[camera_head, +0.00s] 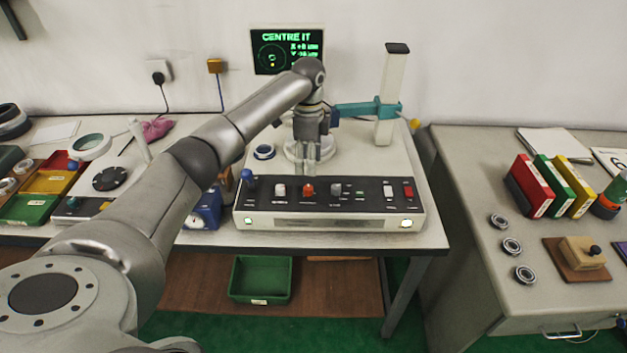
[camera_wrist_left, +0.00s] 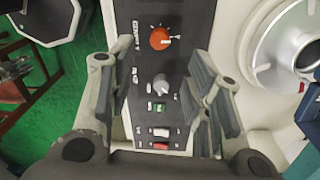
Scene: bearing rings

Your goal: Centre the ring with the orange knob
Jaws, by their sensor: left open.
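The orange knob (camera_head: 308,190) stands on the dark control panel (camera_head: 350,217); it also shows in the left wrist view (camera_wrist_left: 160,38). My left gripper (camera_head: 309,163) is open and empty, pointing down at the back edge of the panel, close to the knob. In the left wrist view my fingers (camera_wrist_left: 158,82) spread over the panel, with a grey knob (camera_wrist_left: 161,84) between them in the picture and the orange knob beyond. A round pale stage (camera_head: 292,157) is behind the panel, partly hidden by my gripper; its metal ring (camera_wrist_left: 268,60) shows in the wrist view. My right gripper is out of view.
A screen (camera_head: 287,50) reads "CENTRE IT" with a circle and small readings. A white post with a teal arm (camera_head: 386,108) stands beside the stage.

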